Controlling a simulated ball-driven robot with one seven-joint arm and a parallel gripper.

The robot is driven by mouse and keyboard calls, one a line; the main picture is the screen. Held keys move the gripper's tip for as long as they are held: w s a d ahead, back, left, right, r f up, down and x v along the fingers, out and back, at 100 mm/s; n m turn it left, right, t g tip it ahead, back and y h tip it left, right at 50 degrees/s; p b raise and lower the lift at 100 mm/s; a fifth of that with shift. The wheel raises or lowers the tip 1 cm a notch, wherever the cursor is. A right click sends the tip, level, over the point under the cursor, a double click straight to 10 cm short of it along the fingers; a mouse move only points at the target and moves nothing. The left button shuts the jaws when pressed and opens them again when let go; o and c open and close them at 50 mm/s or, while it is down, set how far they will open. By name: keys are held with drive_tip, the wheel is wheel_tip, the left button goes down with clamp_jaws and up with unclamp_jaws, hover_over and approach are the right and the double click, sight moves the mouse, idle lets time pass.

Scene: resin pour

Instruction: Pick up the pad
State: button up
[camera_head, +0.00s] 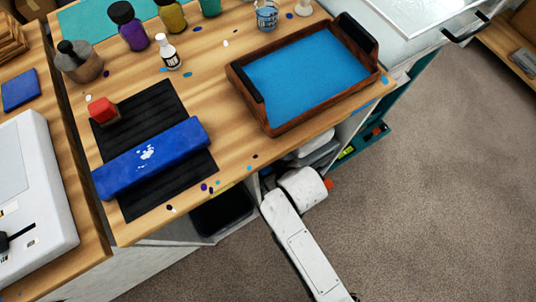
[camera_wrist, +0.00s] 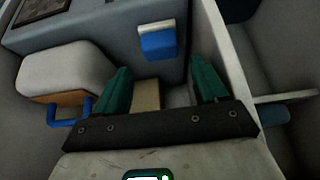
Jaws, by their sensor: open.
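My gripper (camera_wrist: 162,88) is open, with green fingers apart, in the wrist view. A small tan block (camera_wrist: 146,95) shows between and beyond the fingertips; I cannot tell whether it is the pad or whether the fingers touch it. In the head view my white arm reaches to the bench's front edge and my gripper is hidden below the top. A flat blue square (camera_head: 20,90), pad-like, lies on the left table, far from my arm.
In the wrist view a white rounded thing with a blue handle (camera_wrist: 68,72) is left, a grey box with a blue piece (camera_wrist: 158,42) ahead, a pale upright panel (camera_wrist: 228,65) right. Above, the bench holds a wooden tray (camera_head: 268,117), a blue bar (camera_head: 175,150) and bottles (camera_head: 132,35).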

sight(267, 168)
drive_tip(key=b+x, duration=0.1)
drive_tip(key=x, duration=0.6)
drive_tip(key=shift+w+a, duration=0.15)
drive_tip(key=shift+w, duration=0.1)
drive_tip(key=c, duration=0.8)
drive_tip(key=shift+r, duration=0.1)
drive_tip(key=shift+c, duration=0.2)
drive_tip(key=shift+r, duration=0.1)
drive_tip(key=shift+r, duration=0.3)
drive_tip(key=v, duration=0.2)
drive_tip(key=shift+r, duration=0.45)
drive_tip(key=s+d+p, duration=0.1)
drive_tip(key=s+d, duration=0.8)
drive_tip(key=s, duration=0.5)
drive_tip(key=shift+d, duration=0.3)
